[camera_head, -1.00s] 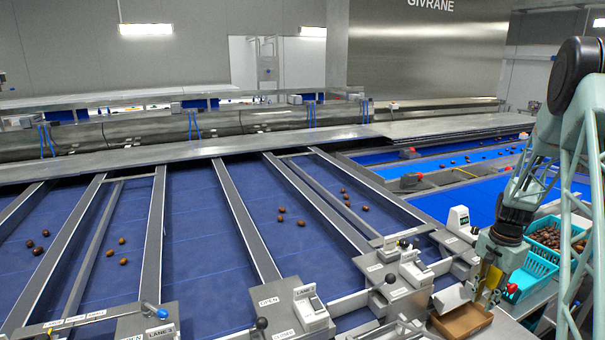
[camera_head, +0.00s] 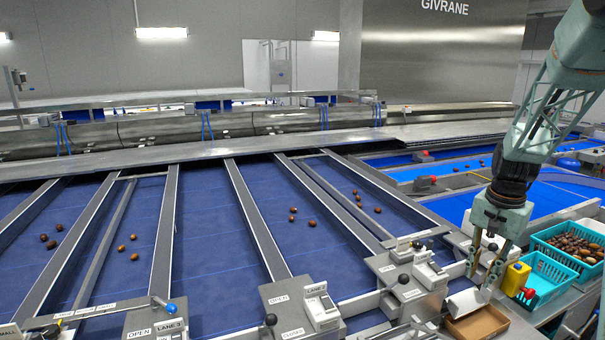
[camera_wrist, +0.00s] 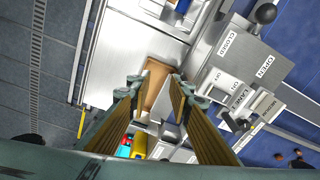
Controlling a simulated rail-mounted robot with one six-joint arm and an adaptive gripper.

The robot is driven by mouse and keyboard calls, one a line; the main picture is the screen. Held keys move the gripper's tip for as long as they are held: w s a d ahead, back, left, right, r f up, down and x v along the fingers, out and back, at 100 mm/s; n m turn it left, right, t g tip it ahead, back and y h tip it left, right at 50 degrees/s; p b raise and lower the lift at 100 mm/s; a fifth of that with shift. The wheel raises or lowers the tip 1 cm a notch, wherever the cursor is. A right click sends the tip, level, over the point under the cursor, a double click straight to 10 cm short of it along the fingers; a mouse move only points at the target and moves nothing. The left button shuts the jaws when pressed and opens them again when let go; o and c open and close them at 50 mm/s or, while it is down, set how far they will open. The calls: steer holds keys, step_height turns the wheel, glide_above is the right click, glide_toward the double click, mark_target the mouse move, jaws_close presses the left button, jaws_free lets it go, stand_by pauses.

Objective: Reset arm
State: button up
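My gripper (camera_head: 482,272) hangs at the right of the head view, pointing down above the lane control boxes and just over a brown cardboard tray (camera_head: 478,324). In the wrist view my gripper's two fingers (camera_wrist: 155,90) stand well apart with nothing between them. The brown tray (camera_wrist: 157,84) shows beyond the fingertips in that view. The arm rises from the gripper to the upper right of the head view.
Blue belts (camera_head: 215,240) carry several dates in lanes split by grey rails. Lever boxes (camera_head: 300,306) stand along the front edge. Grey floor (camera_wrist: 20,70) shows in the wrist view.

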steer(key=s+a+r+n+t+b, duration=0.1)
steer(key=s+a+r+n+b, duration=0.15)
steer(key=s+a+r, duration=0.55)
steer(key=s+a+r+n+b, duration=0.25)
steer(key=s+a+r, duration=0.45)
steer(key=a, duration=0.4)
steer(key=s+a+f+n+t+b, duration=0.1)
steer(key=s+a, duration=0.4)
steer(key=s, duration=0.7)
steer(key=s+a+f+n+t+b, duration=0.1)
steer(key=s+a+n+b, duration=0.2)
steer(key=s, duration=1)
steer(key=shift+s+a+f+n+b, duration=0.2)
steer(key=shift+a+f+n+b, duration=0.2)
steer(key=shift+a+n, duration=0.8)
steer(key=shift+a+m, duration=0.1)
steer(key=shift+m, duration=0.2)
